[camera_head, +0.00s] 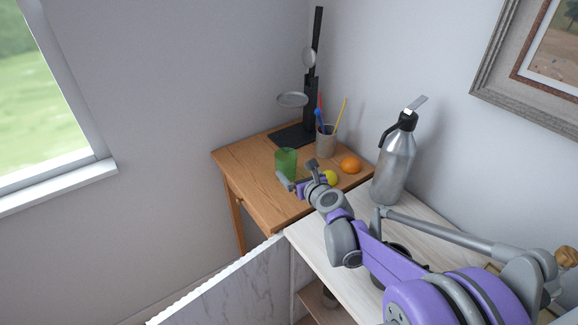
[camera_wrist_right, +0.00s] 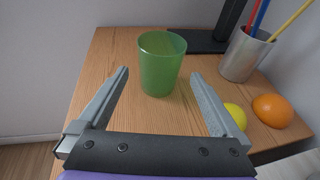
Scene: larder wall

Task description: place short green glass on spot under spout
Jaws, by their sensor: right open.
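The short green glass (camera_head: 287,163) stands upright on the wooden table. My right gripper (camera_head: 298,181) is open and empty just in front of it. In the right wrist view the glass (camera_wrist_right: 161,66) is centred ahead, between the lines of the two spread fingers (camera_wrist_right: 160,78), with a gap on each side. A silver bottle (camera_head: 394,170) with a black head and lever stands on the pale counter; its black side part (camera_head: 388,134) may be a spout. I cannot make out a marked spot under it. My left gripper is not in view.
The wooden table (camera_head: 246,168) is clear left of the glass.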

